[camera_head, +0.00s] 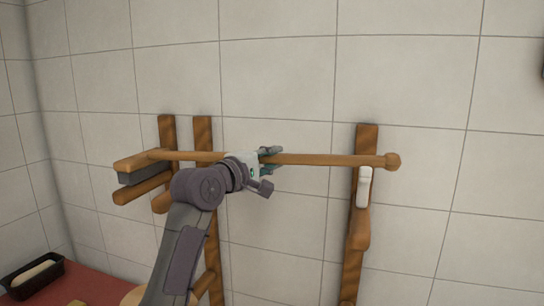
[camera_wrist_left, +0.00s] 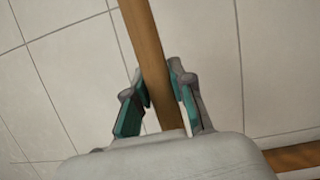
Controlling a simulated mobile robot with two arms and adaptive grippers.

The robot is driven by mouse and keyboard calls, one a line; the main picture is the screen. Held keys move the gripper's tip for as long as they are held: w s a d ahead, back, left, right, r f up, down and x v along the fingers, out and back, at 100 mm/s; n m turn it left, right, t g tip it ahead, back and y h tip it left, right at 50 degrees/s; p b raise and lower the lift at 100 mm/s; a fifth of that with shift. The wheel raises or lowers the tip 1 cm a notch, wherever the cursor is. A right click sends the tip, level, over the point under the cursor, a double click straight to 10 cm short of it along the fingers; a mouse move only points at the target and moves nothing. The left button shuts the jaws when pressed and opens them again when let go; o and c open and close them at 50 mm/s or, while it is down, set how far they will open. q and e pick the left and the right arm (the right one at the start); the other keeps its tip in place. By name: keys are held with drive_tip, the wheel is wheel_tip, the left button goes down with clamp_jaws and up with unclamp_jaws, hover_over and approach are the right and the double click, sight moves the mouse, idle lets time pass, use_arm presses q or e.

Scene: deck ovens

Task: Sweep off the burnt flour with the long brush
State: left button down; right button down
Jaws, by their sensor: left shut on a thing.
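The long brush (camera_head: 325,160) has a wooden handle with a round knob at its right end and a wooden head with dark bristles at its left end. It lies nearly level in front of the tiled wall. My left gripper (camera_head: 268,158) is shut on the handle, left of its middle. In the left wrist view the handle (camera_wrist_left: 148,60) runs between the two fingers (camera_wrist_left: 161,95). The burnt flour and the ovens are not in view. My right gripper is not in view.
Wooden wall uprights (camera_head: 354,255) with pegs stand behind the brush. A white object (camera_head: 364,187) hangs by the right upright. A dark tin with a pale loaf (camera_head: 35,272) sits on a red surface (camera_head: 85,287) at lower left. The wall above is clear.

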use_arm(q)
drive_tip(key=shift+r, duration=0.1)
drive_tip(key=c, duration=0.9)
unclamp_jaws()
drive_tip(key=shift+s, duration=0.1)
drive_tip(key=shift+s+a, duration=0.2)
drive_tip(key=v, duration=1.1)
drive_tip(key=shift+s+a, duration=0.1)
drive_tip(key=shift+s, duration=0.05)
